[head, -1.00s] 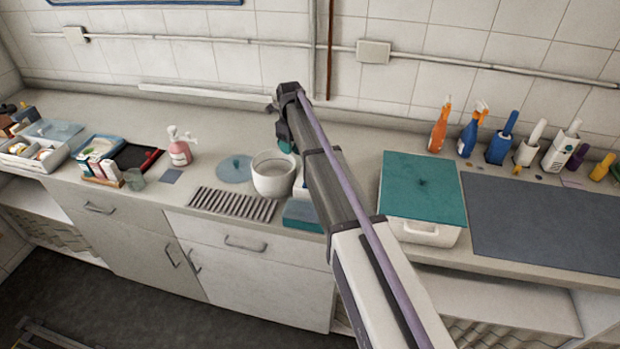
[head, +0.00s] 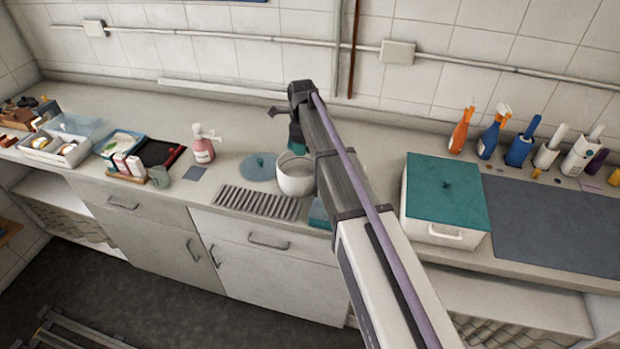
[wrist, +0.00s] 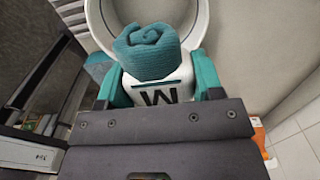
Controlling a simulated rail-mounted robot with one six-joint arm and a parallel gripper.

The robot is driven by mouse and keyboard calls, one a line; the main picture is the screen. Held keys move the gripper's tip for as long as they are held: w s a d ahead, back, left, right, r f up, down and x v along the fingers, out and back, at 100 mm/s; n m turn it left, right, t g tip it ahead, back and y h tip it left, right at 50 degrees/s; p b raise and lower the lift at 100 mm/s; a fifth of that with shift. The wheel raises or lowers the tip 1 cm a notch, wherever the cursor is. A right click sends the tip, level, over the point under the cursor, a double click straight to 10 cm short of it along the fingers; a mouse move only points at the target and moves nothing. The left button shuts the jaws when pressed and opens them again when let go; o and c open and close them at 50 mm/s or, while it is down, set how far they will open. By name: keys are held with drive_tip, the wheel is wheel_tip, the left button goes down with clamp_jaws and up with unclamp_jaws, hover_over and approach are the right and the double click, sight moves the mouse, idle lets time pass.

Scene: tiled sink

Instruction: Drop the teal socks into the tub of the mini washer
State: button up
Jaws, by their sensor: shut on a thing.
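My gripper (head: 297,142) is above the round white tub of the mini washer (head: 295,184), near its back rim in the head view. In the wrist view my gripper (wrist: 160,78) has its teal fingers shut on the rolled teal socks (wrist: 148,52). A white surface with a black letter shows between the fingers, just below the roll. The pale round rim of the tub (wrist: 198,30) shows behind the socks. In the head view the socks cannot be told apart from the teal fingers.
A flat blue round lid (head: 259,168) lies left of the tub. A ribbed grey rack (head: 257,201) lies in front. A teal-lidded white box (head: 445,190) stands right of my arm. A pink pump bottle (head: 204,148) stands farther left. Spray bottles line the back right.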

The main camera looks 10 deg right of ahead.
drive_tip(key=shift+w+a, duration=0.1)
drive_tip(key=shift+a, duration=0.05)
drive_tip(key=f+b, duration=0.6)
drive_tip(key=shift+d+f, duration=0.1)
drive_tip(key=shift+d, duration=0.15)
drive_tip(key=o, duration=1)
drive_tip(key=shift+r, duration=0.2)
drive_tip(key=r+p, duration=1.1)
drive_tip(key=shift+s, duration=0.2)
drive_tip(key=shift+f, duration=0.15)
